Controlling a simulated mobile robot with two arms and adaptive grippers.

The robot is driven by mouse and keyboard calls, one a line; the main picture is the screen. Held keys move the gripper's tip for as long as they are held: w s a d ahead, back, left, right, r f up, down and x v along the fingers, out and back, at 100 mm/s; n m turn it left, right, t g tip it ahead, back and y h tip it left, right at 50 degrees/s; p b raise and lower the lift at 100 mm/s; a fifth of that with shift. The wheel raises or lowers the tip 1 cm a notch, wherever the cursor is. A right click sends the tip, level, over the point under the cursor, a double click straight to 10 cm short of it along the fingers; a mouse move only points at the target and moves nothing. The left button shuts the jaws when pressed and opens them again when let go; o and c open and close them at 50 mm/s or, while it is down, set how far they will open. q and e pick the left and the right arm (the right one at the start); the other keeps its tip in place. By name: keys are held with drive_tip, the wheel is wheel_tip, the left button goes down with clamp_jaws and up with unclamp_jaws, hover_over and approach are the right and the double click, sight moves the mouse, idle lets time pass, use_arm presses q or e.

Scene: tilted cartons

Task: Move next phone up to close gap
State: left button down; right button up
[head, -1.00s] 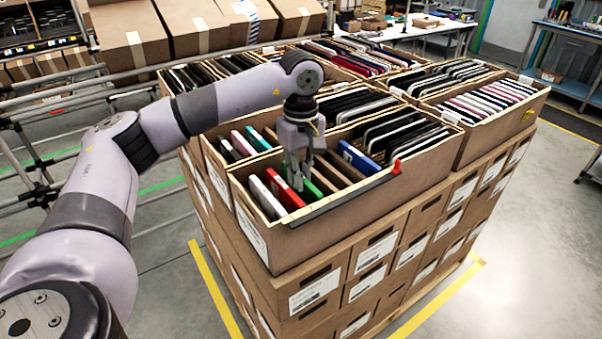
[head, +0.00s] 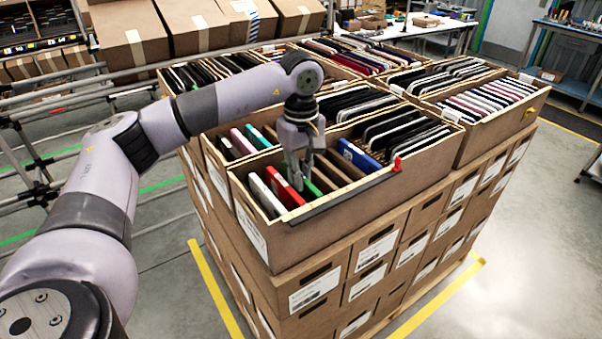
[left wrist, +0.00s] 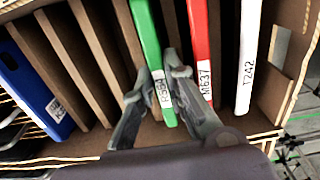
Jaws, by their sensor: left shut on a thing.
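In the head view my left gripper (head: 299,172) points down into the front carton (head: 345,212). In the left wrist view its two fingers (left wrist: 157,78) are shut on a green phone (left wrist: 148,40), one on each side. The green phone stands on edge in the carton, partly hidden by the fingers. A red phone (left wrist: 200,50) and a white phone (left wrist: 247,60) stand on one side of it. Brown dividers (left wrist: 85,50) and a blue phone (left wrist: 30,85) are on the other side. My right gripper is not in view.
More open cartons full of phones stand close behind and beside, such as the right one (head: 500,125). A dark strip with a red end piece (head: 397,164) lies along the front carton's near rim. A metal rail frame (head: 90,130) is at the left.

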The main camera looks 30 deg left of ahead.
use_arm(q)
drive_tip(key=c, duration=1.5)
unclamp_jaws()
drive_tip(key=shift+c, duration=0.2)
wheel_tip(320, 180, up, 12)
wheel_tip(320, 180, up, 7)
drive_tip(key=p, duration=0.7)
